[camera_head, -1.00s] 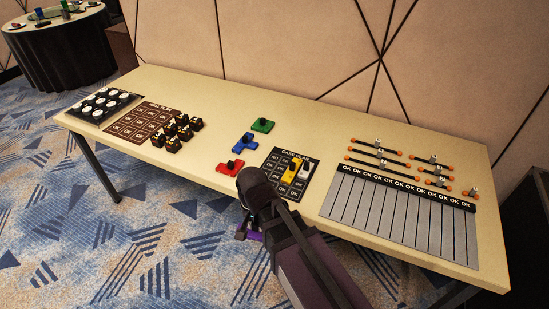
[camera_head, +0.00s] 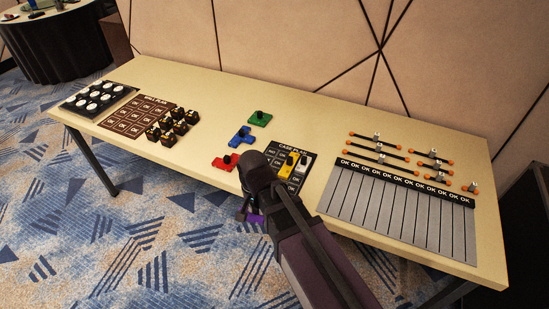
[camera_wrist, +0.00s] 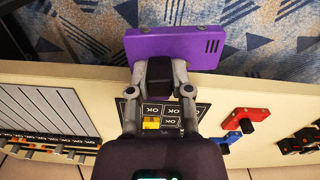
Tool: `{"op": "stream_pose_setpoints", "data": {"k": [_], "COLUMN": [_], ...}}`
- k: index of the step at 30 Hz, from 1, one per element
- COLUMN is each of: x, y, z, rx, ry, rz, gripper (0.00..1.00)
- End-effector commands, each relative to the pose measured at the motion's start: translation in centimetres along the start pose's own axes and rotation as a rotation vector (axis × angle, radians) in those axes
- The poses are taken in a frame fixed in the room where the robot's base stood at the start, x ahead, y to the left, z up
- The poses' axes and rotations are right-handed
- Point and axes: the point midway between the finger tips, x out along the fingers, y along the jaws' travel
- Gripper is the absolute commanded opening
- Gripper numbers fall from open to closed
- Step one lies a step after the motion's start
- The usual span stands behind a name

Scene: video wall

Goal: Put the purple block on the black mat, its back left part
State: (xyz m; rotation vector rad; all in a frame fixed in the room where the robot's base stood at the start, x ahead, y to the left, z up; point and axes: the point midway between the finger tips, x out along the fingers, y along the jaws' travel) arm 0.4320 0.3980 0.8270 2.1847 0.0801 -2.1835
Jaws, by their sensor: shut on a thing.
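The purple block (camera_wrist: 225,45) is a flat plate with a black knob (camera_wrist: 160,72). In the wrist view my gripper (camera_wrist: 161,86) is shut on that knob. In the head view the purple block (camera_head: 256,218) shows just below my gripper (camera_head: 248,211), in front of the table's front edge, over the carpet. The black mat (camera_head: 313,158), marked CASE PLAN, lies on the table behind my gripper.
Red (camera_head: 225,162), blue (camera_head: 241,137) and green (camera_head: 260,118) knobbed blocks lie left of and behind the mat. A brown mat (camera_head: 130,117) with several dark pieces is farther left. A grey slotted board (camera_head: 400,210) with several rods lies right.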

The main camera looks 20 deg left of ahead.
Motion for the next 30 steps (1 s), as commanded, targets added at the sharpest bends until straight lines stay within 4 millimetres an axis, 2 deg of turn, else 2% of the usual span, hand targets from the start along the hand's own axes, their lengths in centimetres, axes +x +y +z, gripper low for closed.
{"op": "stream_pose_setpoints", "data": {"k": [1, 6, 9, 12, 15, 26, 30], "x": [-0.1, -0.5, -0.6, -0.7, -0.7, -0.7, -0.6], "y": [-0.5, -0.8, -0.7, -0.6, -0.4, -0.3, -0.5], "z": [-1.7, -6.7, -9.3, -11.1, -11.8, -11.9, -12.7], "rx": [0.017, 0.082, 0.118, 0.142, 0.154, 0.155, 0.155], "ry": [0.0, 0.001, 0.001, 0.001, 0.001, 0.001, 0.001], "rz": [0.0, 0.0, 0.0, 0.0, 0.0, 0.0, 0.0], "gripper": [0.0, 0.0, 0.0, 0.0, 0.0, 0.0, 0.0]}}
